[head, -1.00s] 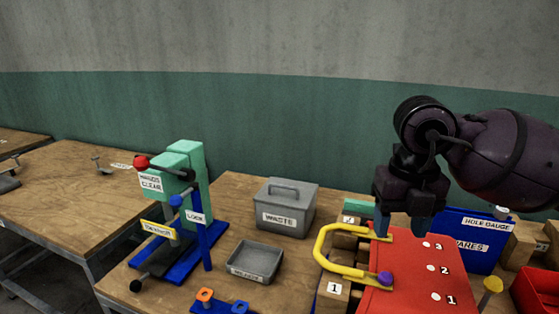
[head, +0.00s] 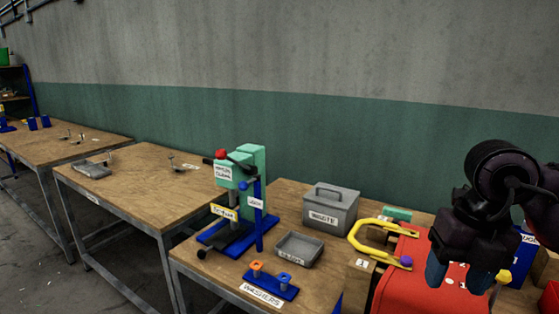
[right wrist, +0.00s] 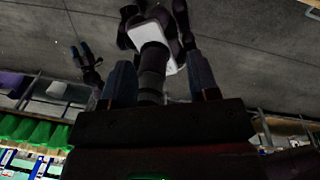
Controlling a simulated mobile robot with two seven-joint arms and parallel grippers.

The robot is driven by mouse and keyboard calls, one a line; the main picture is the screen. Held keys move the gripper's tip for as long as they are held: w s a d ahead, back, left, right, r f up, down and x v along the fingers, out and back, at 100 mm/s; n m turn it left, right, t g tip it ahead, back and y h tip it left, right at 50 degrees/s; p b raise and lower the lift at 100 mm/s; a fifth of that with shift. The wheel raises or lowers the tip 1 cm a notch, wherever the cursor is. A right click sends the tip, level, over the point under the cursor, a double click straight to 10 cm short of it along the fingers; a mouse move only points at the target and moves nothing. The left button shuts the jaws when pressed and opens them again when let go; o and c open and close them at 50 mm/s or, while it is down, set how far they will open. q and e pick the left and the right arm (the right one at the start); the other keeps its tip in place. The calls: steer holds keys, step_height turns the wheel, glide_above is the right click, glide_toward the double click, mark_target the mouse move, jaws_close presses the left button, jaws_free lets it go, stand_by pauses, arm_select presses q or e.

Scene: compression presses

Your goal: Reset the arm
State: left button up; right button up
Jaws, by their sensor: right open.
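My right gripper (head: 458,278) hangs fingers-down in the head view, in front of part of the red panel (head: 395,290) at the lower right. Its blue-grey fingers stand apart with nothing seen between them. In the right wrist view the open jaws (right wrist: 160,85) show with a gap between the fingers, and parts of my own body stand beyond. A small dark two-fingered shape (right wrist: 85,62) at the left of that view looks like my left gripper; its jaws are too small to judge. The left arm does not show in the head view.
A yellow handle (head: 365,250) stands left of my right gripper. Farther left are the grey waste box (head: 331,215), an open grey tray (head: 299,249), the green and blue press (head: 252,190) and the washers stand (head: 270,285). Another wooden table (head: 140,200) has bare room.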

steer(key=s+a+r+y, duration=0.2)
steer(key=s+a+y, duration=0.1)
steer(key=a+y, duration=1.4)
steer(key=w+d+f+m+t+h, duration=0.1)
steer(key=w+d+m+t+h, duration=0.3)
steer(key=m+t, duration=0.6)
steer(key=w+d+f+m+t+h, duration=0.15)
steer(key=d+m+t, duration=0.35)
steer(key=m+t, duration=0.5)
steer(key=d+f+m+g+h, duration=0.2)
steer(key=d+f+m+h, duration=0.6)
steer(key=f+m+h, duration=0.4)
steer(key=s+d+f+m+g+h, duration=0.2)
steer(key=s+f+g, duration=1.3)
steer(key=s+f, duration=0.45)
steer(key=w+f+n+t+y, duration=0.1)
steer(key=w+f+t, duration=0.4)
steer(key=f+t, duration=0.3)
steer(key=shift+f, duration=0.2)
